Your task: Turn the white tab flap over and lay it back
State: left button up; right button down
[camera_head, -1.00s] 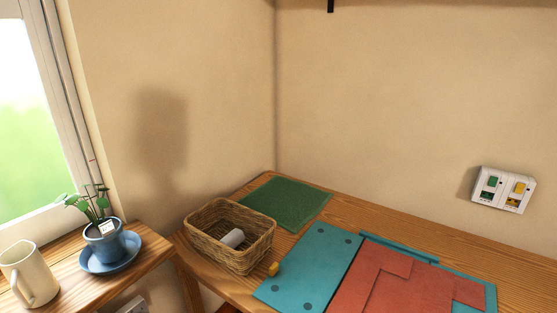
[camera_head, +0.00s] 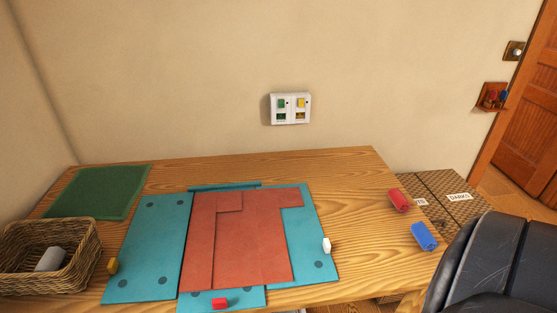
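The white tab (camera_head: 326,245) sits on the right edge of the right teal flap (camera_head: 314,222) of a folding board. That flap lies flat on the table. A red-brown cloth (camera_head: 245,245), shaped like a shirt, lies on the middle of the board, with a folded strip along its left side. Its upper right part reaches over the right flap. The left teal flap (camera_head: 155,250) lies flat and bare, with a yellow tab (camera_head: 112,266) at its left edge. A red tab (camera_head: 220,303) is on the bottom flap (camera_head: 252,297). Neither of my grippers is in view.
A wicker basket (camera_head: 84,246) with a grey-white roll (camera_head: 50,259) and a green mat (camera_head: 98,191) are at left. A red roll (camera_head: 398,200) and a blue roll (camera_head: 424,237) are at right, near a black padded chair-like shape (camera_head: 500,270). A switch panel (camera_head: 290,108) is on the wall.

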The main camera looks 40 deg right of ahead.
aim_at(312, 263)
jog(key=z, duration=1.5)
